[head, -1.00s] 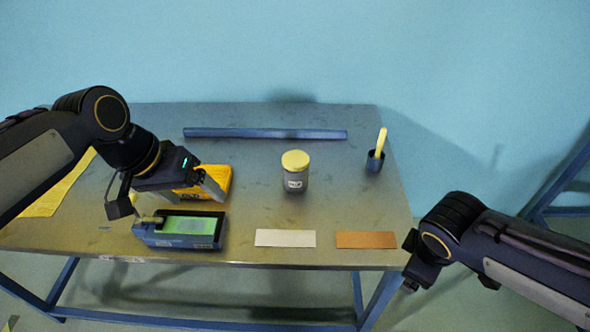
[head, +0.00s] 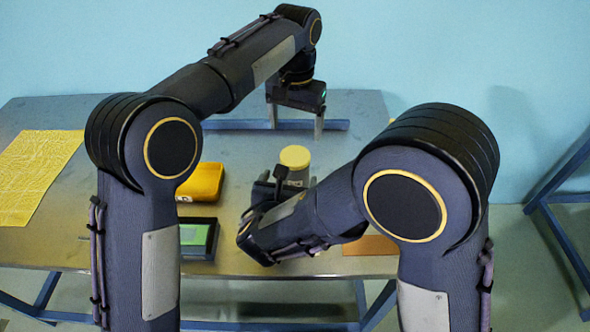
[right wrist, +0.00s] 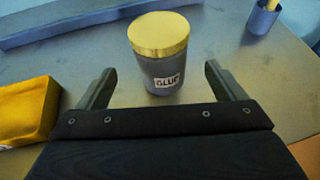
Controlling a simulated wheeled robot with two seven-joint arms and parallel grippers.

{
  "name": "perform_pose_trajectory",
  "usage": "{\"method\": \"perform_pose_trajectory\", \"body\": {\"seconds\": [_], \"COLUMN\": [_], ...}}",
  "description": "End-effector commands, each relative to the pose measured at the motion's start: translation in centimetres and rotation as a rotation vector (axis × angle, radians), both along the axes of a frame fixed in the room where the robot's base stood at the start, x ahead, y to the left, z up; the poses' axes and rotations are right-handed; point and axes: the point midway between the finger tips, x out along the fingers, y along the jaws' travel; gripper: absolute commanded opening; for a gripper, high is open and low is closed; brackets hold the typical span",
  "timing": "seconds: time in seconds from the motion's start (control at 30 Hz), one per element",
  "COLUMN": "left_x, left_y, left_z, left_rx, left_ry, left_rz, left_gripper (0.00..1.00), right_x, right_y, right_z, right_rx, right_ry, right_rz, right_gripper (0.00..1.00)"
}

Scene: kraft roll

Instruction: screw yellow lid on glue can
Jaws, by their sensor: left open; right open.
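The grey glue can (right wrist: 162,78) stands upright on the table in the right wrist view, its label facing me. The yellow lid (right wrist: 158,34) sits on top of it; I cannot tell how tight it is. In the head view the lid (head: 295,156) and can (head: 291,176) show behind my right forearm. My right gripper (right wrist: 160,70) is open, its fingers on either side of the can with gaps left and right. In the head view the right fingers are mostly hidden. My left gripper (head: 297,122) is open and empty, pointing down behind the can near the blue bar.
The blue bar (head: 235,124) lies along the back. A yellow case (head: 203,181), a device with a green screen (head: 198,238) and a yellow sheet (head: 38,170) are at left. A copper-coloured plate (head: 372,245) lies in front. A cup (right wrist: 262,20) stands back right.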

Motion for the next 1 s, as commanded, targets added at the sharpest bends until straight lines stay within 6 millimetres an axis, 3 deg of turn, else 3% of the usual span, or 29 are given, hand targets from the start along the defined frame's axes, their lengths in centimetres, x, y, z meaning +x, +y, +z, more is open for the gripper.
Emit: {"method": "perform_pose_trajectory", "body": {"seconds": [0.33, 0.73, 1.0], "left_x": [0.0, 0.0, 0.0], "left_y": [0.0, 0.0, 0.0], "left_z": [0.0, 0.0, 0.0], "left_rx": [-0.001, -0.001, -0.001], "left_ry": [-0.001, -0.001, -0.001], "left_rz": [0.000, 0.000, 0.000], "left_gripper": [0.82, 0.82, 0.82], "right_x": [0.6, 5.8, 7.1], "right_y": [-0.2, -1.2, -1.5], "right_z": [-0.3, -2.4, -3.0], "right_rx": [0.003, 0.004, 0.004], "right_ry": [0.002, 0.001, 0.001], "right_rz": [-0.005, -0.006, -0.004], "right_gripper": [0.90, 0.90, 0.90]}}
